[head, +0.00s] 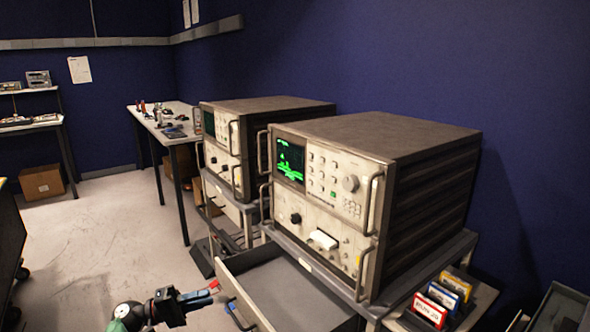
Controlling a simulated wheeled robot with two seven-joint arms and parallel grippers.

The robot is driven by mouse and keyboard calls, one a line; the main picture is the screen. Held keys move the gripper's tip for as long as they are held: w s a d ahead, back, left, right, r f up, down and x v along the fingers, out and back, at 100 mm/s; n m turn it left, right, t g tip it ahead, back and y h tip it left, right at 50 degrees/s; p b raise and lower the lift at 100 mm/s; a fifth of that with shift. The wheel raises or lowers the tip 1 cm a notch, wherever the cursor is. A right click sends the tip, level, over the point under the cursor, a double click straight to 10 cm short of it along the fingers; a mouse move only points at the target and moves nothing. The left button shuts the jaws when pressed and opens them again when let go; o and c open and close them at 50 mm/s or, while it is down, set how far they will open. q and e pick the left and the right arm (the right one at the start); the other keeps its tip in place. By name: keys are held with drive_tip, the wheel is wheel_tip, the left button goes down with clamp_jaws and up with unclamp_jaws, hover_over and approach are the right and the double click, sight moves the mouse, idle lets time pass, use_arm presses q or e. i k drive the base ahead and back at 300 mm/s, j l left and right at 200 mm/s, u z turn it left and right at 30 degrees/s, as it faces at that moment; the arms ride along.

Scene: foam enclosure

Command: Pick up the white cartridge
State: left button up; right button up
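A small white block (323,240), which looks like the white cartridge, sticks out of the lower front panel of the nearer instrument (322,192). My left gripper (212,292) is at the bottom of the head view, left of and below the block and well apart from it. It points right, near the front of the open drawer. Its fingers are small and overlap in this view, so I cannot tell whether they are open or shut. I see nothing clearly held in it. My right gripper is not in view.
The open drawer (290,292) juts out below the nearer instrument. Red (430,310), blue (443,295) and yellow (456,284) cartridges stand in a dark holder at the right. A second instrument (225,150) stands behind. Metal handles flank the panel.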

sight(318, 236)
drive_tip(key=k+l, duration=0.15)
drive_tip(key=l, duration=0.15)
drive_tip(key=k+l, duration=0.1)
drive_tip(key=l, duration=0.25)
drive_tip(key=k+l, duration=0.15)
drive_tip(key=l, duration=0.15)
drive_tip(key=k+l, duration=0.1)
drive_tip(key=l, duration=0.25)
